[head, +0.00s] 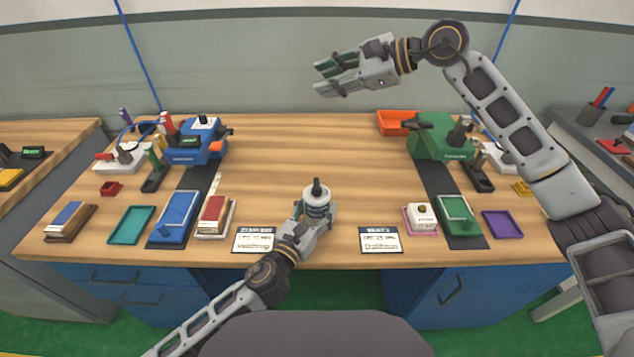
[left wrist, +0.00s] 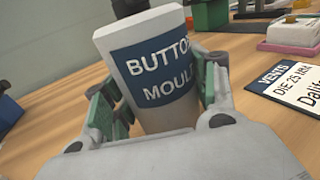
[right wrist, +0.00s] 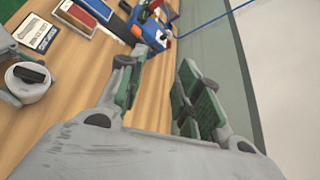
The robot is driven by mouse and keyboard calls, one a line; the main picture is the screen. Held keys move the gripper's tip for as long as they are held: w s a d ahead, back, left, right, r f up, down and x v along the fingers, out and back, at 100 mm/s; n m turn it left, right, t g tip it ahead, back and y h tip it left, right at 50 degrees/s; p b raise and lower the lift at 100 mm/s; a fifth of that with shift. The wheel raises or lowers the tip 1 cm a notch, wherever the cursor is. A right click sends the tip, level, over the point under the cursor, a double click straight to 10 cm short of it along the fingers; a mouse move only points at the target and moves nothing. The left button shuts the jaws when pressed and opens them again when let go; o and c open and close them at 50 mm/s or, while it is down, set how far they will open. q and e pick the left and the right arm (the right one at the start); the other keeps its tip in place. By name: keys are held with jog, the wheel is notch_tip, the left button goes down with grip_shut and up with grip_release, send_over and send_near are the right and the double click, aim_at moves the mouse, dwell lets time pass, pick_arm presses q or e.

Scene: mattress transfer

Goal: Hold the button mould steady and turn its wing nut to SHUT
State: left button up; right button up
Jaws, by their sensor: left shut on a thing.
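The button mould (head: 318,201) is a pale cylinder with a dark band and a dark wing nut (head: 317,187) on top. It stands upright near the front middle of the table. My left gripper (head: 314,212) is shut around its sides; the left wrist view shows the fingers on both sides of the mould (left wrist: 155,75) and its "BUTTON MOULD" label. My right gripper (head: 335,74) is open and empty, raised above the back of the table. The right wrist view shows its spread fingers (right wrist: 165,95), with the mould (right wrist: 30,85) apart at the left. I cannot read the nut's setting.
Blue (head: 200,142) and green (head: 440,137) machines stand at the back left and back right. Trays, pads and two printed cards (head: 254,240) (head: 381,240) line the front. An orange bin (head: 396,122) is at the back. The table's middle behind the mould is clear.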

jog(key=s+a+f+n+g+h, duration=0.2)
jog(key=s+a+f+n+h, duration=0.3)
jog(key=s+n, duration=0.35)
jog(key=n+t+h, duration=0.2)
jog(key=n+h, duration=0.5)
send_near(317, 184)
jog(key=shift+v, duration=1.3)
jog(key=shift+w+f, duration=0.1)
jog(key=shift+w, duration=0.1)
jog(key=shift+x, duration=5.85)
jog(key=shift+s, duration=0.1)
jog(key=shift+c, duration=0.4)
grip_shut()
